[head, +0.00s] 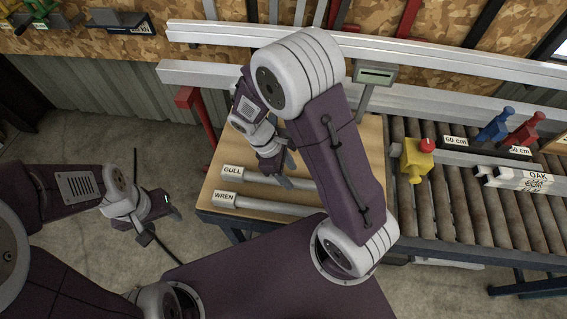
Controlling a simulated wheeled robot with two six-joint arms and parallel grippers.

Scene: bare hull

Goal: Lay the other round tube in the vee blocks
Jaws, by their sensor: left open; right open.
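Two pale grey tubes lie side by side on a wooden bench top. The far one is labelled GULL (256,177) and the near one WREN (262,206). Their right parts pass behind my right arm. My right gripper (281,172) is open, its fingers pointing down over the GULL tube; I cannot tell whether they touch it. My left gripper (160,220) is open and empty over the floor, left of the bench. I cannot clearly make out vee blocks. A whitish piece labelled OAK (515,179) with a jagged-looking front lies on the rollers at the right.
The wooden bench top (216,187) adjoins a roller conveyor (455,222) on the right. A yellow block (416,160) with a red knob stands at its left. Blue (494,126) and red (526,131) clamps sit behind. A red post (194,112) rises behind the bench's left edge.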

